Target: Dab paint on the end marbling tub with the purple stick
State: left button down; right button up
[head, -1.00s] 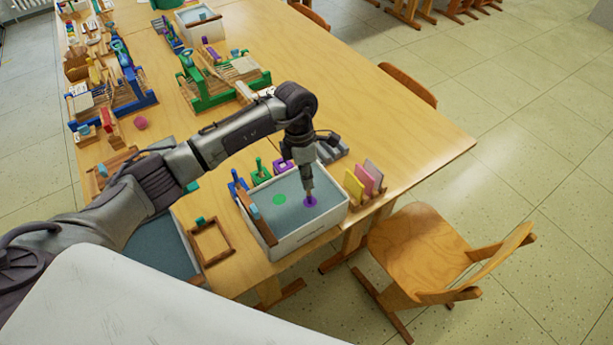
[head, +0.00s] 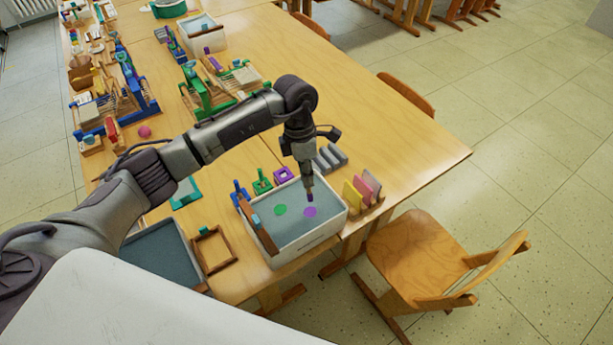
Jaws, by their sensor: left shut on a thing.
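The end marbling tub (head: 304,240) is a white box of grey-blue liquid near the table's front right. A green spot (head: 280,210) and a purple spot (head: 310,212) lie on its surface. My left gripper (head: 308,188) points down over the tub, shut on the purple stick (head: 309,197), whose purple tip shows just above the purple spot. The stick's upper part is hidden by the gripper. My right gripper is not in view.
Blue (head: 240,193), green (head: 262,183) and purple (head: 283,175) holders stand behind the tub. A rack of coloured cards (head: 361,190) is at its right, a wooden frame (head: 213,250) and dark tray (head: 160,250) at its left. A chair (head: 420,250) stands at right.

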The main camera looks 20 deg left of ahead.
pick_arm(q)
jog(key=shift+r+p, duration=1)
jog(key=shift+r, duration=1.2)
